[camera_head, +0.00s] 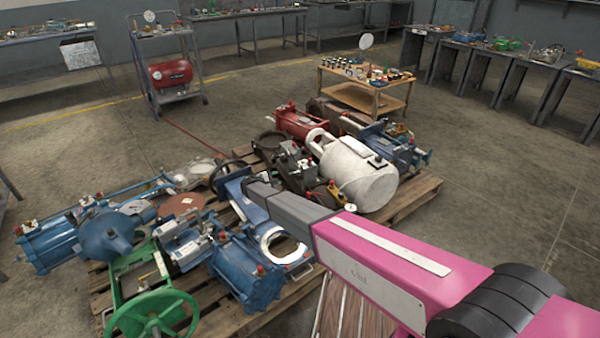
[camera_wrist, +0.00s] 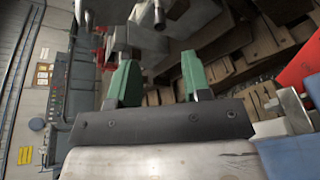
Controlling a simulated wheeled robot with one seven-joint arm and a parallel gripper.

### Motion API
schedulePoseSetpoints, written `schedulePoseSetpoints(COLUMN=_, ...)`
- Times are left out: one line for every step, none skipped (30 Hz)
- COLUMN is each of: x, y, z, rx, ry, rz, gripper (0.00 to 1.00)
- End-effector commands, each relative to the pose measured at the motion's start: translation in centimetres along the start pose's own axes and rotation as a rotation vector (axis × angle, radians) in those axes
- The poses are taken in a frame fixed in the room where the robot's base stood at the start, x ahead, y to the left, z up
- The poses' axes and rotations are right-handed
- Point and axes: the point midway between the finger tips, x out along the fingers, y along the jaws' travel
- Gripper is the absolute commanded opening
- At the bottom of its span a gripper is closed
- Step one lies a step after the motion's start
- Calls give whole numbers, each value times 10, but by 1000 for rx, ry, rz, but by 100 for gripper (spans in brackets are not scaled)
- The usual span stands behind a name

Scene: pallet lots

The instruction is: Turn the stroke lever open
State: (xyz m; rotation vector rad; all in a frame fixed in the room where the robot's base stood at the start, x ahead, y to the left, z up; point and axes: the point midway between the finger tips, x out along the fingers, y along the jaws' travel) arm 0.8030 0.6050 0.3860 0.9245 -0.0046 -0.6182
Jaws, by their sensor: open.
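My gripper (camera_wrist: 158,72) shows in the wrist view with two green fingers spread apart and nothing between them. Just beyond the fingers is a pale grey metal body (camera_wrist: 185,12) with a short rounded rod end (camera_wrist: 159,18). I cannot tell whether this rod is the stroke lever. In the head view my pink and grey arm reaches over the pallet (camera_head: 415,195) among blue, white and green actuators. The fingers are not clear there, and no stroke lever can be picked out with certainty.
A white cylinder (camera_head: 358,175) lies right of my arm's end. A blue actuator (camera_head: 248,275) and a green handwheel (camera_head: 152,318) are at the front left. A red part (camera_wrist: 300,65) is close at the right in the wrist view. Open floor (camera_head: 510,210) lies to the right.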

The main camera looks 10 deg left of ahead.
Motion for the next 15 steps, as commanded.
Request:
schedulePoseSetpoints(x=1, y=0, z=-1, rx=-2, ry=0, rz=3, gripper=44)
schedulePoseSetpoints(x=2, y=0, z=-1, rx=-2, ry=0, rz=3, gripper=44)
schedulePoseSetpoints(x=4, y=0, z=-1, rx=-2, ry=0, rz=2, gripper=44)
schedulePoseSetpoints(x=7, y=0, z=0, rx=-1, ry=0, rz=2, gripper=44)
schedulePoseSetpoints(x=9, y=0, z=0, rx=-1, ry=0, rz=1, gripper=44)
schedulePoseSetpoints(x=13, y=0, z=0, rx=0, ry=0, rz=1, gripper=44)
schedulePoseSetpoints(x=17, y=0, z=0, rx=0, ry=-1, rz=0, gripper=44)
schedulePoseSetpoints(x=21, y=0, z=0, rx=0, ry=-1, rz=0, gripper=44)
schedulePoseSetpoints(x=26, y=0, z=0, rx=0, ry=-1, rz=-1, gripper=44)
schedulePoseSetpoints(x=31, y=0, z=0, rx=0, ry=-1, rz=-1, gripper=44)
schedulePoseSetpoints(x=35, y=0, z=-1, rx=1, ry=-1, rz=-1, gripper=44)
schedulePoseSetpoints(x=42, y=0, z=-1, rx=1, ry=-1, rz=-1, gripper=44)
schedulePoseSetpoints(x=48, y=0, z=-1, rx=1, ry=-1, rz=-1, gripper=44)
schedulePoseSetpoints(x=54, y=0, z=0, rx=1, ry=-1, rz=-1, gripper=44)
schedulePoseSetpoints(x=61, y=0, z=0, rx=1, ry=-1, rz=-1, gripper=44)
